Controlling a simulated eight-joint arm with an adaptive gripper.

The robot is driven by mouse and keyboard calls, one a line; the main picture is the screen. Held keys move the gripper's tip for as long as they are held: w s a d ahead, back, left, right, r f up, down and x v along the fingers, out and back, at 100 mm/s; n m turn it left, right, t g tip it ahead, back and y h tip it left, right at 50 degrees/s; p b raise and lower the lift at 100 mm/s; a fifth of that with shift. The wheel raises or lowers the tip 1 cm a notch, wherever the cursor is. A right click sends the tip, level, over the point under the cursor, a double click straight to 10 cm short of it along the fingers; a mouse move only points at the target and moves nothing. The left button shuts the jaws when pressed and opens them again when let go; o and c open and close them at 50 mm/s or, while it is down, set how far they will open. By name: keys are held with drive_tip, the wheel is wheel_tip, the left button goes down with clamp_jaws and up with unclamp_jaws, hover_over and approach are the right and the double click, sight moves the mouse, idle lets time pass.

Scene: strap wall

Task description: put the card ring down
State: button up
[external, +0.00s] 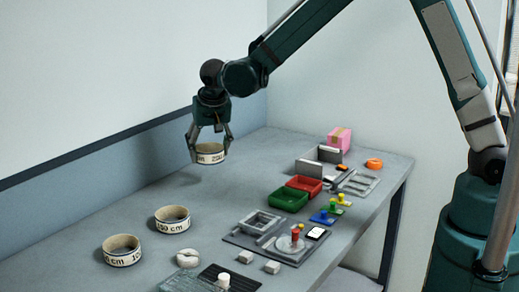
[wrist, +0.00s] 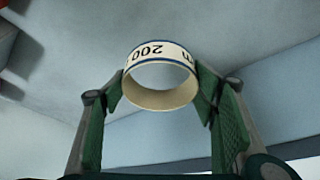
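The card ring (external: 211,154) is a cream hoop with dark printed lettering. My gripper (external: 211,148) is shut on it, one finger on each outer side. The ring is in the air above the left part of the table, with a soft shadow below it to the left.
Two similar rings, one (external: 172,226) and another (external: 122,258), stand on the grey table (external: 205,192) at the front left. A white roll (external: 187,258) lies nearby. Green (external: 288,207) and red bins and several small parts fill the right side. The table below the held ring is clear.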

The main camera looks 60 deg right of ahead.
drive_tip(key=n, duration=0.2)
hover_over(215, 198)
drive_tip(key=s, duration=0.1)
drive_tip(key=shift+a+y, duration=0.3)
drive_tip(key=shift+a, duration=0.05)
drive_tip(key=shift+f, duration=3.15)
drive_tip(key=shift+f, duration=0.1)
drive_tip(key=shift+f+b, duration=0.3)
drive_tip(key=shift+f, duration=1.5)
drive_tip(key=shift+f, duration=0.15)
drive_tip(key=o, duration=0.6)
drive_tip(key=shift+r, duration=0.2)
